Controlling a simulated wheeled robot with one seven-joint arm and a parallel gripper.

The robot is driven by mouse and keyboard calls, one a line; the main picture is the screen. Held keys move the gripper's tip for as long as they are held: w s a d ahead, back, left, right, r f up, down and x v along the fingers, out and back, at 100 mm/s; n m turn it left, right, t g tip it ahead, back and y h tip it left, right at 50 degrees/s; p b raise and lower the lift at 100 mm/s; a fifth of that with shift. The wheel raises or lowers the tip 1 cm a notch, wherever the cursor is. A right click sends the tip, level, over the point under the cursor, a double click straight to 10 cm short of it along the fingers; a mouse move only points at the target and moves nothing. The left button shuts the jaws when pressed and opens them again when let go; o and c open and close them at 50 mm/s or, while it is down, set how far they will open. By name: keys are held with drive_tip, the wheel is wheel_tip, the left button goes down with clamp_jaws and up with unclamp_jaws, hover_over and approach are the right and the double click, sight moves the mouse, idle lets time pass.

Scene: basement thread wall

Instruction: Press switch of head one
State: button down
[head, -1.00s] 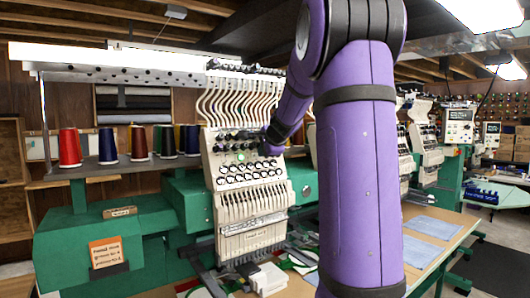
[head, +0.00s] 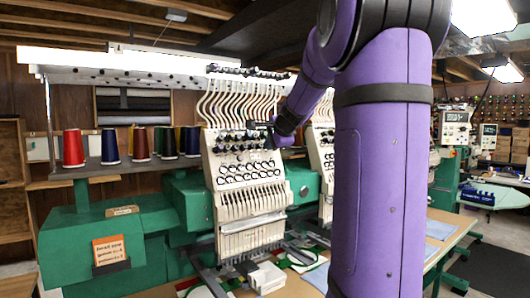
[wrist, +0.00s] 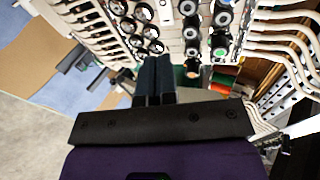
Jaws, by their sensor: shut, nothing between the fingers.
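The nearest embroidery head (head: 246,185) is a cream panel in the head view, with rows of dark round knobs and white thread tubes above. I take it as head one. My gripper (head: 270,138) is at the upper right of its panel, partly hidden by my wrist. In the wrist view my gripper (wrist: 154,75) has its dark fingers together and empty, pointing at the head's panel (wrist: 170,30) with its knobs. A small orange-faced round part (wrist: 192,69) shows just right of the fingertips. I cannot tell whether the fingers touch anything, and no switch is clearly readable.
A rack with several thread cones (head: 73,149) stands left. A green machine body (head: 95,235) carries an orange sign (head: 109,250). A second head (head: 321,160) stands close right, partly behind my arm.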

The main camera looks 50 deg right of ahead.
drive_tip(key=v, duration=0.6)
drive_tip(key=shift+s+d, duration=0.1)
drive_tip(key=shift+s, duration=0.05)
